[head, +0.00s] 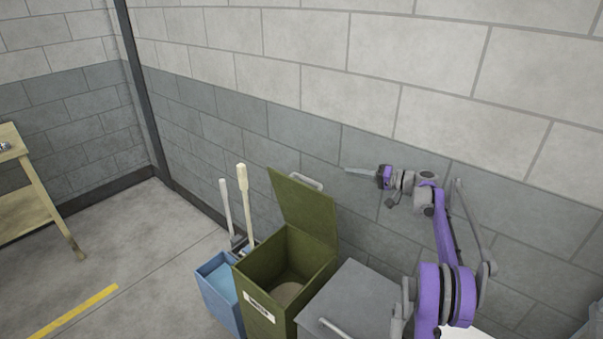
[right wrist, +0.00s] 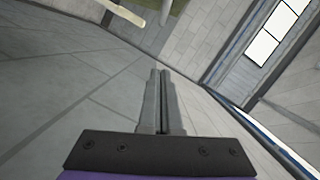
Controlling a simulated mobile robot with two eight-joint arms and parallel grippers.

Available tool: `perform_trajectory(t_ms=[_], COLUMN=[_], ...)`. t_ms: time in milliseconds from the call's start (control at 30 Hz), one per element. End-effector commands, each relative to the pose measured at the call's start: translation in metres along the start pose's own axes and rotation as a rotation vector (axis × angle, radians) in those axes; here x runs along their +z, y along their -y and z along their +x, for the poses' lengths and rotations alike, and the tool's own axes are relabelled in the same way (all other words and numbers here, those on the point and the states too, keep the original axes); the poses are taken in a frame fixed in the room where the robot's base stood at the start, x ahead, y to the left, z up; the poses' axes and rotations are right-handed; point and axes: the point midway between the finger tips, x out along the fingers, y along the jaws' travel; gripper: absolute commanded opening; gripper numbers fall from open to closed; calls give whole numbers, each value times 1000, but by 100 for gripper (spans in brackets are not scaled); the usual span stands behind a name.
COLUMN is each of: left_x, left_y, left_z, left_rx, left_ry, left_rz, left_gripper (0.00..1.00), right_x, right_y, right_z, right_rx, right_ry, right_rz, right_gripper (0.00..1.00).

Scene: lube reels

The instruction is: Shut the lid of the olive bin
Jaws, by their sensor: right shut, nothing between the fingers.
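The olive bin (head: 258,273) stands against the grey block wall with its mouth open and some tan material inside. Its olive lid (head: 306,217) stands raised, hinged at the back, with a pale handle (head: 305,182) at its top edge. My right gripper (head: 346,170) is shut and empty, up near the wall, to the right of the lid handle and apart from it. In the right wrist view the two fingers (right wrist: 162,75) are together, and a small olive patch and a pale bar show at the top edge. My left gripper is not in view.
A blue bin (head: 220,291) with long-handled tools (head: 243,200) stands left of the olive bin. A grey box (head: 352,299) with a flat top and a handle stands close on its right. A wooden table (head: 30,190) is at far left. Floor between is clear.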

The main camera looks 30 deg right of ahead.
Motion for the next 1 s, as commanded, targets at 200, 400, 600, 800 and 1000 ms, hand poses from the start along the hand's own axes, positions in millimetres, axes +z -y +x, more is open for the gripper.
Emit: perform_trajectory(t_ms=[200, 400, 600, 800, 1000], left_x=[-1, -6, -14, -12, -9], left_y=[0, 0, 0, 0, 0], left_z=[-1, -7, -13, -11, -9], left_rx=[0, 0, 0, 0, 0], left_ry=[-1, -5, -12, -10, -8], left_rz=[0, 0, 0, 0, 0], left_gripper=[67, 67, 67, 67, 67], right_x=[-1, -1, -1, 13, 32], right_y=[0, 1, 2, -1, -1], right_z=[9, 45, 86, 104, 108], right_rx=[-3, -4, -4, -1, -1], right_ry=[-1, 1, 0, -1, -1], right_rz=[-1, -1, -1, 0, 0], right_gripper=[0, 0, 0, 0, 0])
